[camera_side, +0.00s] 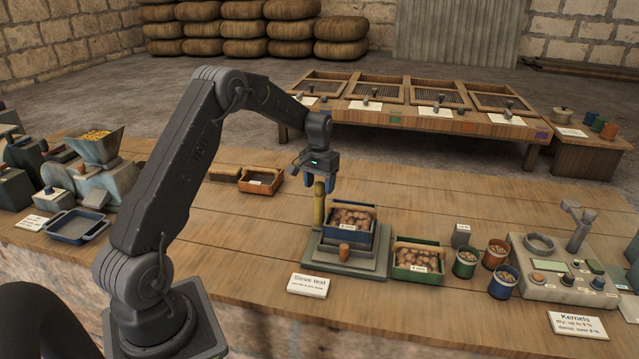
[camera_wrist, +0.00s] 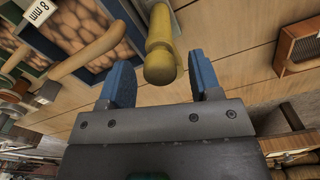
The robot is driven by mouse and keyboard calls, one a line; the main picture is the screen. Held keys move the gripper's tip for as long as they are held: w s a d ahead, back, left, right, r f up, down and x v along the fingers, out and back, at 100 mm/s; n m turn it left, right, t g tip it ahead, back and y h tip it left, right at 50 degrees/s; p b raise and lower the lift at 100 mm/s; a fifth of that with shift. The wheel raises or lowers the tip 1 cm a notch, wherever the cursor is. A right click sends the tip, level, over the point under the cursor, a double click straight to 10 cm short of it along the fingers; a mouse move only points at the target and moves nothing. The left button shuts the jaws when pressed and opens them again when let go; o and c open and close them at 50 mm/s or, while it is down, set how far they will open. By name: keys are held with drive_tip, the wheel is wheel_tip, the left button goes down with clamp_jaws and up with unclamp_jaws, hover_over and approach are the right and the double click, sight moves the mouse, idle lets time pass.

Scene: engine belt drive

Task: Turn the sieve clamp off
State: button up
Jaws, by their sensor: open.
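The sieve test stand (camera_side: 318,262) is a grey-green base on the bench, bearing a blue sieve box (camera_side: 372,235) filled with brown nuts. A yellow handle (camera_side: 319,208), seemingly the sieve clamp's lever, stands upright at the stand's left rear, beside the box. My gripper (camera_side: 321,183) is open just above the handle, pointing down. In the wrist view the rounded end of the yellow handle (camera_wrist: 160,62) shows between the two blue fingers, with a gap on each side. The blue box (camera_wrist: 45,45) shows at the upper left there. The clamp's mechanism is not clear.
An orange-brown knob (camera_side: 344,252) sits at the stand's front. A green box of nuts (camera_side: 418,272) and several cups (camera_side: 466,263) stand to the right. A small wooden tray (camera_side: 261,181) lies behind left. The bench left of the stand is clear.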

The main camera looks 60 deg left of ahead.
wheel_tip(320, 180, up, 14)
idle(0.5)
drive_tip(key=s+d+r+m+t, duration=0.1)
drive_tip(key=s+d+r+m, duration=0.1)
drive_tip(key=s+d+r, duration=0.6)
drive_tip(key=s+d+r+m+t, duration=0.1)
drive_tip(key=s+d+t, duration=0.15)
drive_tip(key=d, duration=0.85)
drive_tip(key=s+d+f+m+t, duration=0.1)
drive_tip(key=s+d, duration=0.3)
drive_tip(key=s, duration=0.4)
drive_tip(key=s+d+f+m+t, duration=0.1)
drive_tip(key=s+d+f, duration=0.2)
drive_tip(key=s+d, duration=0.2)
drive_tip(key=s, duration=0.3)
drive_tip(key=shift+s+d+m, duration=0.15)
drive_tip(key=shift+d+m, duration=0.05)
drive_tip(key=shift+m, duration=0.1)
